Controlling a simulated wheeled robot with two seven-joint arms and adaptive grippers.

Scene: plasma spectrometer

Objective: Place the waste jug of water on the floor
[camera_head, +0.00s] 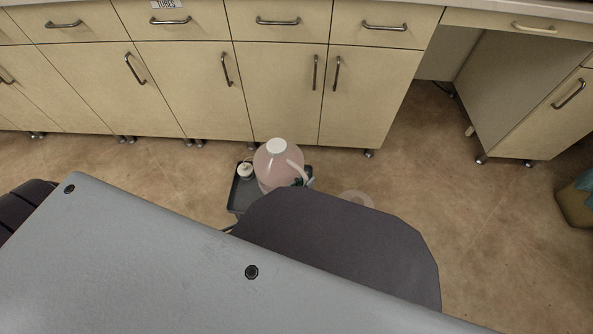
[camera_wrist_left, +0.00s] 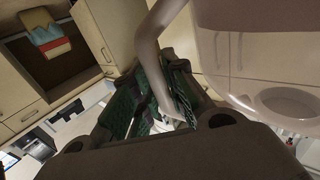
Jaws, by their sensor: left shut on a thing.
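The waste jug (camera_head: 277,168) is a translucent, pinkish jug with a white cap, upright in the head view. It overlaps the dark tray (camera_head: 238,200) on the floor. I cannot tell whether it touches the tray or hangs above it. My left gripper (camera_head: 301,182) is at the handle on the jug's right side, mostly hidden behind my arm. In the left wrist view its green-padded fingers (camera_wrist_left: 165,108) are closed around the pale jug handle (camera_wrist_left: 157,62). The jug's translucent body fills the right of that view. My right gripper is not in view.
A small white-capped bottle (camera_head: 245,171) stands in the tray, left of the jug. A faint pale round thing (camera_head: 357,199) shows on the floor to the right. Beige cabinets (camera_head: 277,88) line the back. The brown floor (camera_head: 420,165) is mostly clear at right; a bin (camera_head: 577,205) stands far right.

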